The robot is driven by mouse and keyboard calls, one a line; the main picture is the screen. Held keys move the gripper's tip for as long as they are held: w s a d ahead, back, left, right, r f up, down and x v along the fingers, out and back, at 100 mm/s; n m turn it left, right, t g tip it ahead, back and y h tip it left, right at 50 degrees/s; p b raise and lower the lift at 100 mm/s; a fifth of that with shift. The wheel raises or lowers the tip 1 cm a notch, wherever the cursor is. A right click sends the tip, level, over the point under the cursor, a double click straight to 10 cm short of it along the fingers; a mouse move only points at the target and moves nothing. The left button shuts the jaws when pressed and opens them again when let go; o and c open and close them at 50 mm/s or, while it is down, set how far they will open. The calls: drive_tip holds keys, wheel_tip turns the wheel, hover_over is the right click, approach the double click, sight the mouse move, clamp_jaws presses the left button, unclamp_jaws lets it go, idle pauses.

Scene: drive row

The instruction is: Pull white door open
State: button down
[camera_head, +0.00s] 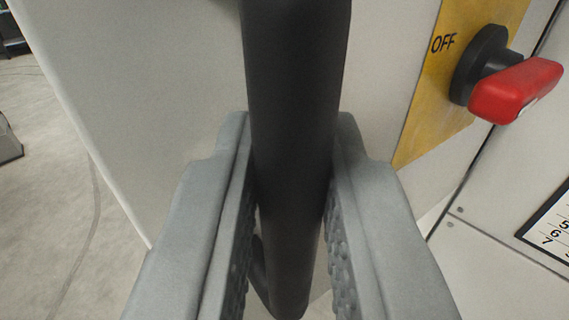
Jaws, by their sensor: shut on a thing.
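The white door (150,100) fills the upper left and middle of the view. A dark upright bar handle (292,80) stands in front of it and runs from the top edge down past the middle. My gripper (293,160) has one grey finger on each side of the handle and is shut on it. The handle's upper end is out of view, and its lower end curves near the bottom. The handle and fingers hide part of the door.
Right of the handle, a red rotary switch (515,90) sticks out from a yellow plate (440,85) marked OFF. A numbered label (553,232) sits on a white panel at the lower right. Open grey floor (50,170) shows at the left.

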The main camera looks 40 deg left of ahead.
drive_tip(key=shift+s+d+r+n+g+y, duration=0.1)
drive_tip(key=shift+d+r+n+g+y, duration=0.1)
drive_tip(key=shift+d, duration=0.6)
drive_tip(key=shift+d+r+n+g+y, duration=0.1)
drive_tip(key=shift+d+n, duration=0.1)
drive_tip(key=shift+d, duration=0.6)
drive_tip(key=c, duration=1.4)
unclamp_jaws()
drive_tip(key=shift+f, duration=0.15)
drive_tip(key=shift+c, duration=0.2)
drive_tip(key=shift+f, duration=0.1)
drive_tip(key=v, duration=1.7)
drive_tip(key=shift+d, duration=0.2)
